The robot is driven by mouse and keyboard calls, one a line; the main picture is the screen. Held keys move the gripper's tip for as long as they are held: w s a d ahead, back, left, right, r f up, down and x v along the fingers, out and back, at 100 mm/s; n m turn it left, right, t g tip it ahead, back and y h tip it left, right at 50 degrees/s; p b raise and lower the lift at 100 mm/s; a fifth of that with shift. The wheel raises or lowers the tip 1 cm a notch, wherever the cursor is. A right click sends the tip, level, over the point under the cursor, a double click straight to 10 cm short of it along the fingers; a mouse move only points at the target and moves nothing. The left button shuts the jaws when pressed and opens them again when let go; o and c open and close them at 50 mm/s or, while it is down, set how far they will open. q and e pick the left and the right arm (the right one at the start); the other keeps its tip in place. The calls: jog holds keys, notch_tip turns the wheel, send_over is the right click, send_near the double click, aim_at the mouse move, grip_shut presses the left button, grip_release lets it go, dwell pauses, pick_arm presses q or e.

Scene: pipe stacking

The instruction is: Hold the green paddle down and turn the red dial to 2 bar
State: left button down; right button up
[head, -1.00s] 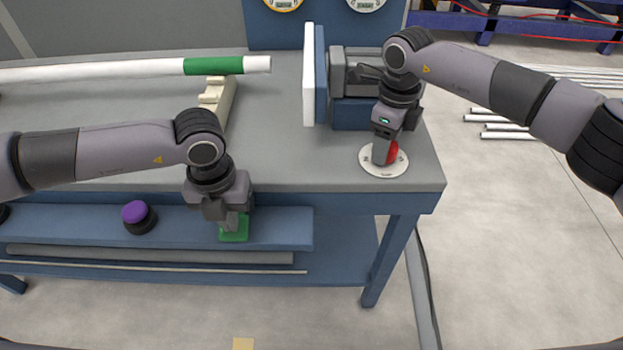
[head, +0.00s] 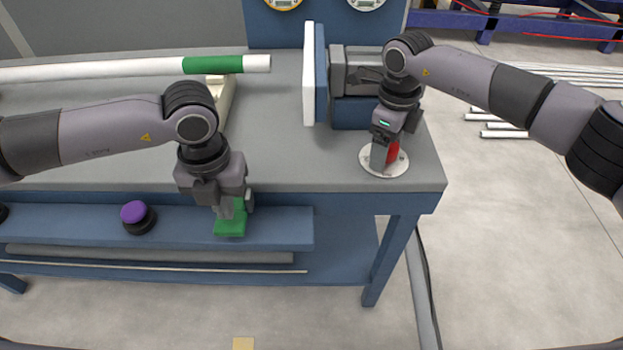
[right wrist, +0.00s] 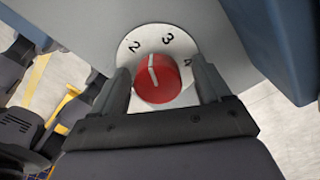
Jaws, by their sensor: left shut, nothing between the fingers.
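The green paddle (head: 230,228) is at the bench's front, by the lower blue shelf. My left gripper (head: 227,214) is shut and empty, with its tips at the paddle; I cannot tell whether they touch it. The red dial (head: 393,153) sits on a round white plate at the bench's right front corner. It also shows in the right wrist view (right wrist: 158,82), its white pointer between the 2 and the 3. My right gripper (right wrist: 163,75) is open around the dial, one finger on each side, with gaps visible.
A purple-topped button (head: 134,212) is left of the paddle on the shelf. A white pipe with a green band (head: 213,65) lies at the back left. A blue and white upright panel (head: 309,75) stands left of my right gripper.

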jog(key=shift+r, duration=0.25)
jog(key=shift+r, duration=1.95)
jog(key=m, duration=0.8)
jog(key=shift+m, duration=0.3)
jog(key=m, duration=0.8)
jog(key=shift+m, duration=0.3)
